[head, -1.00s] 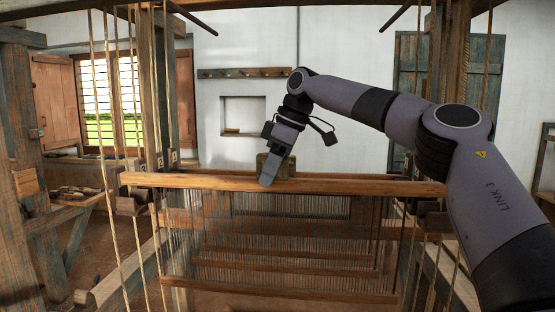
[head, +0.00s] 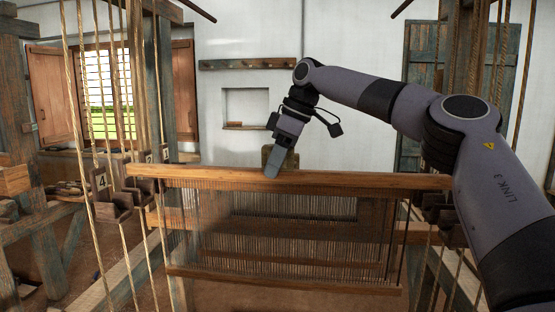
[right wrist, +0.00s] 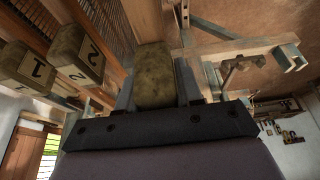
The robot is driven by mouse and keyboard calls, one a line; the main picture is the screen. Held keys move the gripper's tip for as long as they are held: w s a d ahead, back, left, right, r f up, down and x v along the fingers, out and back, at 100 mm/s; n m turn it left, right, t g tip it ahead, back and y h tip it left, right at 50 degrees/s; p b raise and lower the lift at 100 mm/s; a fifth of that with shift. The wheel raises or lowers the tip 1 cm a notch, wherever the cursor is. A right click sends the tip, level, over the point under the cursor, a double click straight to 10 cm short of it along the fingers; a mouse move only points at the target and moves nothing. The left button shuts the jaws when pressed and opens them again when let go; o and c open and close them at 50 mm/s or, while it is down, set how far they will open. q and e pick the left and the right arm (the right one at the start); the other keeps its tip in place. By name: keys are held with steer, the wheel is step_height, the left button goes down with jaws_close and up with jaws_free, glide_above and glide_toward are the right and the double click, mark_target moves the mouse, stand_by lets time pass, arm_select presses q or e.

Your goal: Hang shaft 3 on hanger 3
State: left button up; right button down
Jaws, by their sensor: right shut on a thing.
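A wooden shaft (head: 340,179) with a long top bar and a curtain of thin heddles spans the middle of the head view, roughly level. My right gripper (head: 273,165) is shut on the worn block (right wrist: 153,75) at the middle of its top bar. No number shows on this block. Rope-hung wooden hangers (head: 103,210) stand at the bar's left end, the nearest labelled 4; the labels behind are too small to read. More hangers (head: 440,207) are at the right end, partly behind my arm. Whether the bar's ends rest in any hanger cannot be told. My left gripper is out of view.
In the right wrist view, blocks numbered 1 (right wrist: 28,66) and 2 (right wrist: 78,56) stand left of the held block. Ropes and loom posts (head: 160,80) flank the shaft. A peg rail (head: 250,64) is on the back wall.

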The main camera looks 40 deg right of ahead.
mark_target(276, 185)
steer(key=shift+w+d, duration=0.2)
steer(key=shift+d, duration=0.05)
steer(key=shift+f, duration=2.7)
steer(key=c, duration=0.7)
jaws_free()
steer(key=shift+f, duration=0.1)
steer(key=shift+o, duration=0.2)
steer(key=shift+v, duration=7.15)
